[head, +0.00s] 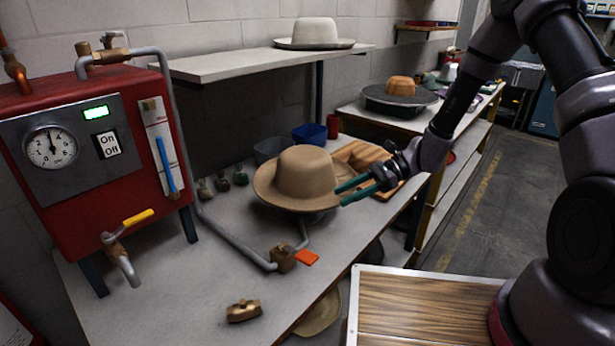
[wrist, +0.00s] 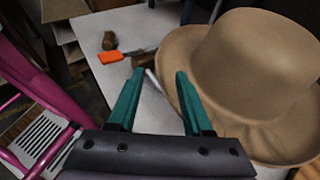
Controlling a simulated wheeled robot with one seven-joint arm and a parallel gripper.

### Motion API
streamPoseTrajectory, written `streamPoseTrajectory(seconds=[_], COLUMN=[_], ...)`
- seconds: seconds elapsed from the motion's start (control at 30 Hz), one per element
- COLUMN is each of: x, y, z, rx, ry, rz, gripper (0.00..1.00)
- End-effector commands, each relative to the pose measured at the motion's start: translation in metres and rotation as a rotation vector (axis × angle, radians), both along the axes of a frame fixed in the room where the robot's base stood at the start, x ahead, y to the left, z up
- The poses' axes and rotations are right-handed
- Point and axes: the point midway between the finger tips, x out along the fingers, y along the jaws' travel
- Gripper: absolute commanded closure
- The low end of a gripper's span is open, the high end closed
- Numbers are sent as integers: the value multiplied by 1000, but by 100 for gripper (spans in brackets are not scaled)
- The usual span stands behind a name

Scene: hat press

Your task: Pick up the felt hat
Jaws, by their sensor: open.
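The tan felt hat (head: 304,174) sits crown up on a low support on the grey table in the head view. In the wrist view the hat (wrist: 255,75) fills the right side. My gripper (head: 340,194) is at the right edge of the hat's brim, with its green fingers pointing left. The hat's support is mostly hidden beneath the brim.
A red boiler (head: 95,160) stands left, its pipe running to an orange-handled valve (head: 305,257) before the hat. A brass piece (head: 243,310) lies at the front. Blue bowl (head: 310,134) and wooden block (head: 365,160) sit behind. A cream hat (head: 315,33) rests on the shelf.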

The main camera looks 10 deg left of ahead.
Motion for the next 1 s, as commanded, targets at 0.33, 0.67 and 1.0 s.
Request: streamPoseTrajectory(seconds=[0.33,0.67,1.0], x=[-14,-25,-24], y=[31,57,56], z=[-13,-25,-25], rx=[0,-1,-2], ry=[1,-1,-1], rz=[4,1,1], gripper=[50,50,100])
